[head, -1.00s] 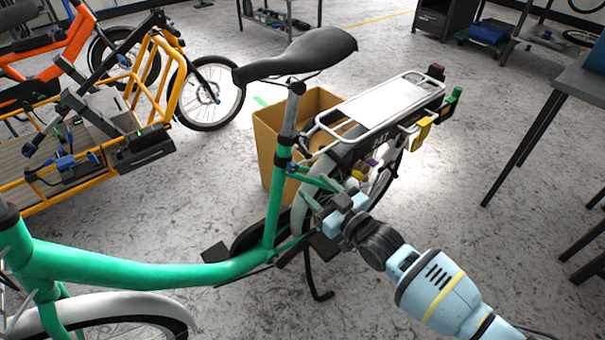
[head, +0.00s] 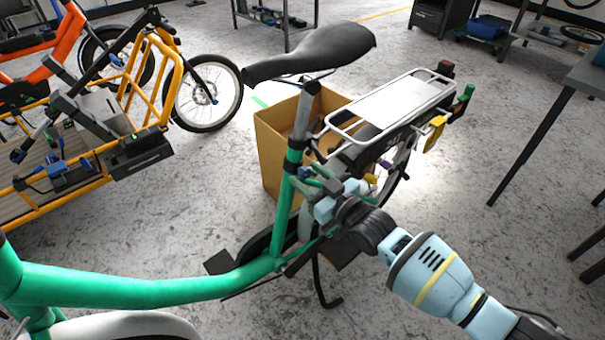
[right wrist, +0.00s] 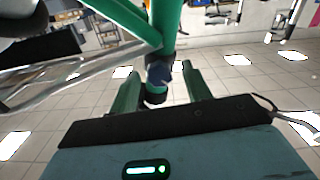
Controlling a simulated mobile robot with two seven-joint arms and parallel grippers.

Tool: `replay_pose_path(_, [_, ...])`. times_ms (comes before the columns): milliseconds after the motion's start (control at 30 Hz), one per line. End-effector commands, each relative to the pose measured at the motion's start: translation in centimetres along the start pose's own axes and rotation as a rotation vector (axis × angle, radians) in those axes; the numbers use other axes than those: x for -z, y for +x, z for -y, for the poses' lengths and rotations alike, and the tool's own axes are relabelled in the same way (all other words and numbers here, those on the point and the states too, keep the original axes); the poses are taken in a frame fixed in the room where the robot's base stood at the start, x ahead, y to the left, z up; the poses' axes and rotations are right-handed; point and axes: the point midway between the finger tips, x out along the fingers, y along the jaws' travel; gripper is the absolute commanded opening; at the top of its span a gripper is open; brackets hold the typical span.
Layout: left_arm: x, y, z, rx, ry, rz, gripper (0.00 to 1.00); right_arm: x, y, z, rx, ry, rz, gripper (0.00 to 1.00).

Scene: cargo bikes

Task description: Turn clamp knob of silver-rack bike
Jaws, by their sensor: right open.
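The silver-rack bike (head: 130,287) has a green frame, a black saddle and a silver rear rack (head: 392,103). Its seat-tube clamp has a black collar (head: 294,155); a small dark blue knob (head: 303,172) sits just below it. My right gripper (head: 307,181) is open beside the seat tube, coming from the right below the rack. In the right wrist view, its two green fingers (right wrist: 158,84) stand apart, with the dark knob (right wrist: 155,72) and the tube end showing between them. Contact with the knob cannot be told. My left gripper is not in view.
A cardboard box (head: 275,150) stands behind the seat tube. A yellow-framed cargo bike (head: 160,95) is at the left. A table (head: 575,80) stands at the right. The floor between the bike and the table is clear.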

Motion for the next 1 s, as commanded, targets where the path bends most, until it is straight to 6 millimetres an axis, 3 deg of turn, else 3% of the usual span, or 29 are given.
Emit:
replay_pose_path(300, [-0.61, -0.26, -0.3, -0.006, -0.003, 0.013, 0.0, 0.02, 0.1, -0.05, 0.0, 0.0, 0.0, 0.48])
replay_pose_path(633, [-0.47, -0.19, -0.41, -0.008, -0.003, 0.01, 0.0, 0.01, 0.09, -0.06, 0.0, 0.0, 0.0, 0.05])
replay_pose_path(1000, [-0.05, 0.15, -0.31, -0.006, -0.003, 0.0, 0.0, -0.03, 0.08, -0.07, 0.0, 0.067, 0.0, 0.04])
